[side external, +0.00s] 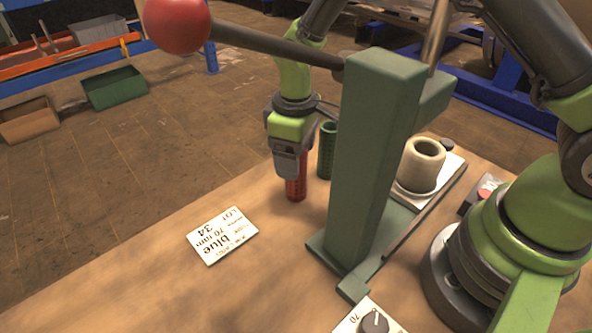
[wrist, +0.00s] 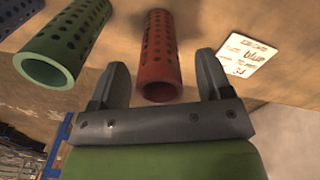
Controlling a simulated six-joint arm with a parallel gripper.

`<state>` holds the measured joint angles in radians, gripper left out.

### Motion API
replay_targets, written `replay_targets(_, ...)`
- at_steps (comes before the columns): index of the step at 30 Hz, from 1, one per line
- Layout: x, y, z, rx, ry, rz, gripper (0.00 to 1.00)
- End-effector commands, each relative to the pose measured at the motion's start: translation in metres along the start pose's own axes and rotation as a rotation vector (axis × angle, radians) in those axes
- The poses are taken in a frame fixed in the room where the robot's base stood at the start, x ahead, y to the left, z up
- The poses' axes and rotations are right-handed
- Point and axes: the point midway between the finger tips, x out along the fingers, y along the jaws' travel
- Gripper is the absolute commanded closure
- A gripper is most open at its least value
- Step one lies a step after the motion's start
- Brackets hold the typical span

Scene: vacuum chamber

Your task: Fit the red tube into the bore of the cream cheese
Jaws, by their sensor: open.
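The red tube (side external: 296,189) stands upright on the table, and its perforated wall shows in the wrist view (wrist: 159,50). My gripper (side external: 291,170) is above and around its upper end. In the wrist view my gripper's two fingers (wrist: 161,62) are apart, one on each side of the red tube, with gaps visible. The cream cheese (side external: 417,172) is a cream-coloured, cup-like cylinder with a dark round bore facing up. It sits on a pale plate to the right, behind the green press post. It is not in the wrist view.
The green press post (side external: 372,165), with a red-knobbed lever (side external: 178,22), stands between the tubes and the cream cheese. A printed card (side external: 222,235) lies on clear table.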

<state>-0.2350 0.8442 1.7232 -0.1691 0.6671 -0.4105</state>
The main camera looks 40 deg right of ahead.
Motion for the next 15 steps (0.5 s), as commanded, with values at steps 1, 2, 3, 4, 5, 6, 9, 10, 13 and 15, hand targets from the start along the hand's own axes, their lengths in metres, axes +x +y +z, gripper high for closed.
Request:
replay_targets(1,0.0062,-0.0001,0.0002,0.000,-0.002,-0.001,0.28)
replay_targets(2,0.0082,-0.0001,0.0001,0.000,-0.001,-0.001,0.28)
replay_targets(3,0.0102,-0.0001,0.0001,0.000,-0.001,-0.001,0.28)
replay_targets(4,0.0110,-0.0001,0.0000,0.000,0.000,-0.001,0.28)
replay_targets(5,0.0114,0.0000,-0.0002,0.000,0.001,0.000,0.28)
replay_targets(6,0.0114,0.0000,-0.0003,0.000,0.002,0.000,0.28)
replay_targets(9,0.0110,0.0000,-0.0004,0.000,0.002,0.000,0.28)
replay_targets(10,0.0110,0.0000,-0.0004,-0.001,0.002,0.000,0.28)
replay_targets(13,0.0108,0.0000,-0.0004,-0.001,0.002,0.000,0.51)
replay_targets(15,0.0107,0.0000,-0.0004,-0.001,0.002,0.000,0.67)
